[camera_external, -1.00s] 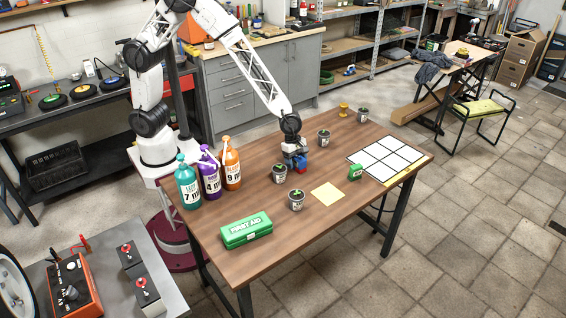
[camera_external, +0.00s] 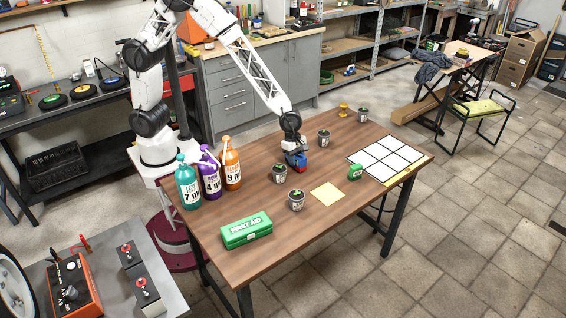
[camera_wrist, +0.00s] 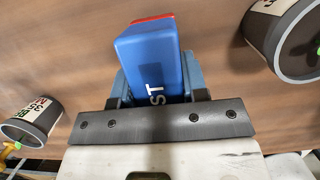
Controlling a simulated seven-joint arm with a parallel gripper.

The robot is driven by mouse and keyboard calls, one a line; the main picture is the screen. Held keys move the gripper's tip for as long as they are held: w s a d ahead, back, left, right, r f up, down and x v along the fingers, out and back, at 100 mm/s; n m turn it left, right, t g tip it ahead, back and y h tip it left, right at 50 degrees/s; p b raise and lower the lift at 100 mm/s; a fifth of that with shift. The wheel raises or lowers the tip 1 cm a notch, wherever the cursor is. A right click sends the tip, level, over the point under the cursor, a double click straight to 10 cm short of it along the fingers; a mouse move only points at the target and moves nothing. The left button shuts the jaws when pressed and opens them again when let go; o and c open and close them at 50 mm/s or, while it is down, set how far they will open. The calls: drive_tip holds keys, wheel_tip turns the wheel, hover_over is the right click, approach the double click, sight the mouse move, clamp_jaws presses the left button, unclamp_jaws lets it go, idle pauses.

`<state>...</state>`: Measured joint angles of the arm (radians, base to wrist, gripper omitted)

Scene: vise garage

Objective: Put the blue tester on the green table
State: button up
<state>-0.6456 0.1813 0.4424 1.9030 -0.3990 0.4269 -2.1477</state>
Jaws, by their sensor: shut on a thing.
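The blue tester (camera_wrist: 152,55) is a blue box with a red end and the white letters "ST" showing. In the wrist view it sits between the fingers of my gripper (camera_wrist: 160,85), which is shut on it. In the external view my gripper (camera_external: 295,152) is low over the middle of the brown wooden table (camera_external: 250,185), and the tester is a small blue patch (camera_external: 297,161) largely hidden by it. Whether it touches the tabletop is hard to tell. A low black-framed stand with a yellow-green top (camera_external: 480,108) is on the floor at the right; no other green table shows.
Several small dark pots, such as this one (camera_external: 279,173), surround the gripper. Three spray bottles (camera_external: 210,180) stand at the left, a green first aid box (camera_external: 246,231) in front. A white-squared panel (camera_external: 385,158) and a small green box (camera_external: 355,172) lie right.

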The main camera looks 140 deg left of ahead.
drive_tip(key=v, duration=0.2)
drive_tip(key=shift+d+r, duration=0.15)
drive_tip(key=shift+r, duration=0.25)
drive_tip(key=s+d, duration=0.3)
drive_tip(key=s, duration=0.1)
drive_tip(key=s+d+r, duration=0.1)
drive_tip(key=s+d, duration=0.1)
drive_tip(key=s, duration=0.2)
drive_tip(key=s+d, duration=0.3)
drive_tip(key=s, duration=0.1)
drive_tip(key=shift+s+d+r, duration=0.15)
drive_tip(key=shift+s+d, duration=0.15)
drive_tip(key=shift+s, duration=0.05)
drive_tip(key=shift+w, duration=0.1)
